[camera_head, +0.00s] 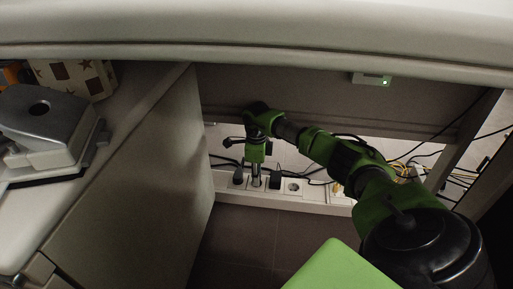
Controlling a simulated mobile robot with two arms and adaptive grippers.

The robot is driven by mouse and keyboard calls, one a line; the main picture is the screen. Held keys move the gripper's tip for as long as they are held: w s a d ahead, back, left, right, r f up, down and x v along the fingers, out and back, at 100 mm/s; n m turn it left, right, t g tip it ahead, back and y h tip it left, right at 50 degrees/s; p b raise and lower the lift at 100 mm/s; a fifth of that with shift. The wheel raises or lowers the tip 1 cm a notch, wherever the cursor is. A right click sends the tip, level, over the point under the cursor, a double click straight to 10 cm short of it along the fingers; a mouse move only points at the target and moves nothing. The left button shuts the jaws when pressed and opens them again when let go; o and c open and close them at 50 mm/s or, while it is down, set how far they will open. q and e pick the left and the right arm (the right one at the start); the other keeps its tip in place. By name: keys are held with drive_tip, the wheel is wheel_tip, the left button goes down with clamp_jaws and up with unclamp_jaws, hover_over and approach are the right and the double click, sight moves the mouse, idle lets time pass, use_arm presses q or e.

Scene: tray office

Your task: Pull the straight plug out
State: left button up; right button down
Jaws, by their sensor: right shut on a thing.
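A white power strip (316,194) runs along the floor under the desk. Dark plugs sit in it: one black plug (239,176) just left of my right gripper and another dark plug (275,181) just right of it. My right gripper (256,178) reaches down from the green and black arm and is shut on a plug between these two. That plug is mostly hidden by the fingers and looks to be at the strip; I cannot tell its shape or whether it is fully seated. My left gripper is not in view.
An empty socket (293,187) lies right of the plugs. Black cables run behind the strip, with loose yellow and black cables (440,172) at the right. A grey side panel (135,190) stands at the left, and the desk edge (260,50) hangs above the arm.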

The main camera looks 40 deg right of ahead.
drive_tip(key=shift+r+p, duration=2.45)
drive_tip(key=shift+r, duration=0.5)
drive_tip(key=shift+r+p, duration=1.35)
drive_tip(key=shift+r, duration=0.15)
drive_tip(key=shift+s+a+f, duration=0.1)
